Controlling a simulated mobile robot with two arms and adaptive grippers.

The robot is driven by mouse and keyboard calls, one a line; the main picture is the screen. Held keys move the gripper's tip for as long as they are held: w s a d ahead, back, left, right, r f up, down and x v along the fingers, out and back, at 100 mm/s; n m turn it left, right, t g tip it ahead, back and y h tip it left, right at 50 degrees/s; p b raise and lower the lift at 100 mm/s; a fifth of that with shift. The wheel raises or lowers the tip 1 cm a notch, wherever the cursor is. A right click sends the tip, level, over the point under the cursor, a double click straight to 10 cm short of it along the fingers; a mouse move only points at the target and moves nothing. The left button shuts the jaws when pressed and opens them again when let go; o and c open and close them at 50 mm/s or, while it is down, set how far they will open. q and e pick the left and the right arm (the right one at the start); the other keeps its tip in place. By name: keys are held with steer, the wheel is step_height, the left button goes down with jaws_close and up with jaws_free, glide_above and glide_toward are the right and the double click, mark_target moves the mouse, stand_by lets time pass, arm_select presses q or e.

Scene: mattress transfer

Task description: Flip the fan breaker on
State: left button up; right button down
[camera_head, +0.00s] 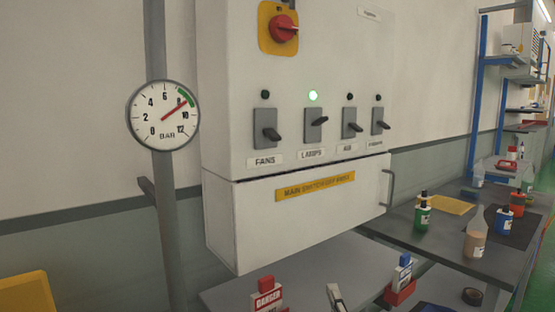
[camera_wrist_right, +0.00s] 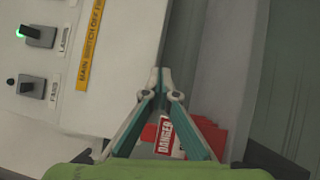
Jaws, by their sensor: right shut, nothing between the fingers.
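The fan breaker (camera_head: 265,125) is the leftmost dark grey switch in the row on the white cabinet, above the FANS label (camera_head: 265,161). Its black lever tilts downward, and the indicator (camera_head: 265,94) above it is dark. It also shows at the left of the wrist view (camera_wrist_right: 30,86). My right gripper (camera_head: 335,292) is at the bottom of the head view, below the cabinet and well apart from the breaker. In the wrist view its fingers (camera_wrist_right: 161,76) meet at the tips with nothing between them. My left gripper is out of view.
The LAMPS breaker (camera_head: 315,124), beside it, has a lit green indicator. A red rotary switch (camera_head: 284,28) sits above, and a yellow label (camera_head: 316,187) below. A drawer-like lower box with a handle (camera_head: 388,187) juts out. A red danger tag (camera_head: 267,295) stands on the bench.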

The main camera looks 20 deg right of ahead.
mark_target(272, 135)
steer(key=w+a+r+n+t+y, duration=0.1)
steer(key=a+r+n+t+y, duration=0.2)
steer(key=r+n+y, duration=0.3)
steer(key=w+a+r+n+t+y, duration=0.2)
steer(key=a+r+n+y, duration=0.3)
steer(key=r+n, duration=0.9)
steer(key=n+t+y, duration=0.1)
steer(key=n+y, duration=0.1)
steer(key=n, duration=0.1)
steer(key=shift+w+a+r+n+y, duration=0.2)
steer(key=shift+w+r+n+y, duration=0.1)
steer(key=shift+r+n, duration=0.1)
steer(key=p+x, duration=0.4)
steer(key=x, duration=0.5)
steer(key=shift+r, duration=0.3)
step_height(272, 135, up, 3)
steer(key=shift+s+f+p, duration=0.1)
steer(key=shift+s+p, duration=0.05)
steer(key=shift+p, duration=1.1)
steer(key=shift+s+d+r+p, duration=0.2)
steer(key=shift+s+r+p, duration=0.1)
steer(key=shift+s+r, duration=0.1)
